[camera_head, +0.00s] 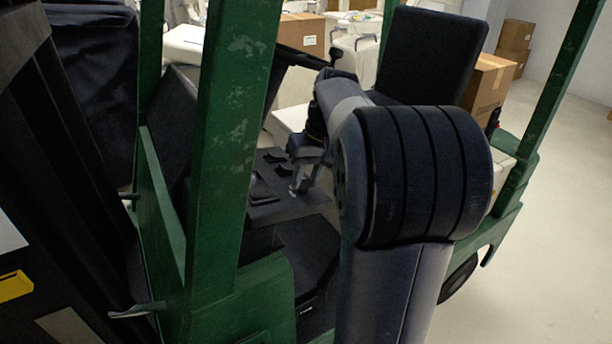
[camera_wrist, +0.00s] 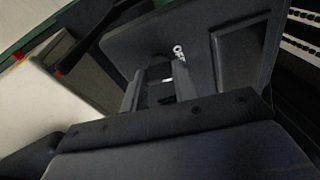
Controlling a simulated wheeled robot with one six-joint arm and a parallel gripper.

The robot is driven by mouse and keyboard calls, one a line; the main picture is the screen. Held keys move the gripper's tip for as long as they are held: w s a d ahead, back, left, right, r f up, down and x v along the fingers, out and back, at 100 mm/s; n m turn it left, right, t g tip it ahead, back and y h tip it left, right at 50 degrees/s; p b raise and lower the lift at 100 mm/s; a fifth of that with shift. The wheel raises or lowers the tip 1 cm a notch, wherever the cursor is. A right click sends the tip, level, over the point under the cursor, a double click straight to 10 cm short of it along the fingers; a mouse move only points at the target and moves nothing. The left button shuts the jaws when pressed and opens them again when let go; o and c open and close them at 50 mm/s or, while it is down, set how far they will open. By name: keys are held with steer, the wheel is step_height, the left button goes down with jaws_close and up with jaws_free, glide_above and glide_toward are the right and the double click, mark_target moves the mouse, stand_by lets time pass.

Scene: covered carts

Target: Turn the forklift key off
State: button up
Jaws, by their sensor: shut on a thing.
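The green forklift (camera_head: 222,140) fills the left and middle of the head view. My gripper (camera_head: 300,183) reaches into its cab and is at the dark control panel (camera_head: 262,208). I cannot tell which way the key is turned.
A black seat (camera_head: 432,55) stands behind my arm. A green post rises close in front of the panel on the left, and another (camera_head: 560,80) on the right. Cardboard boxes (camera_head: 490,85) and covered carts are behind. Pale floor (camera_head: 540,240) is clear at right.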

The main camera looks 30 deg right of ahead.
steer(key=shift+n, duration=0.5)
steer(key=o, duration=1)
steer(key=shift+r, duration=0.1)
steer(key=v, duration=1)
steer(key=shift+d+r, duration=0.2)
steer(key=shift+r, duration=0.1)
steer(key=shift+f, duration=0.15)
